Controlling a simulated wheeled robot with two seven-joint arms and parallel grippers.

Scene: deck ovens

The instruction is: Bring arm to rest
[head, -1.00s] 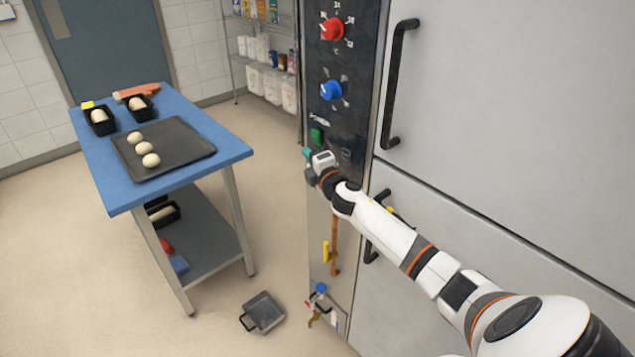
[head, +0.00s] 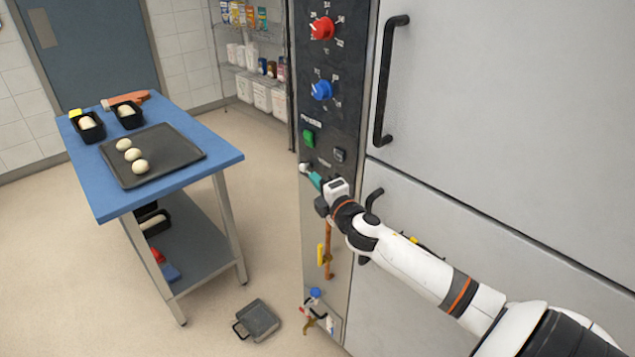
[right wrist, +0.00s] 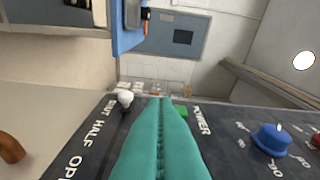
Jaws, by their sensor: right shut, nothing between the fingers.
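My right gripper (head: 314,180) is in front of the lower part of the oven's dark control panel (head: 333,62), just below the green button (head: 308,138) and a dark switch (head: 339,155). In the right wrist view its teal fingers (right wrist: 160,103) are shut with nothing between them. They point along the panel, with a white ball knob (right wrist: 125,97) to their left and the green button (right wrist: 181,109) partly behind them. Whether the fingers touch the panel I cannot tell. My left gripper is not in view.
A red knob (head: 322,28) and a blue knob (head: 321,90) are higher on the panel. Oven doors with a black handle (head: 388,80) stand at right. A blue table (head: 205,178) with a dough tray (head: 185,152) is at left. A dark pan (head: 258,321) lies on the floor.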

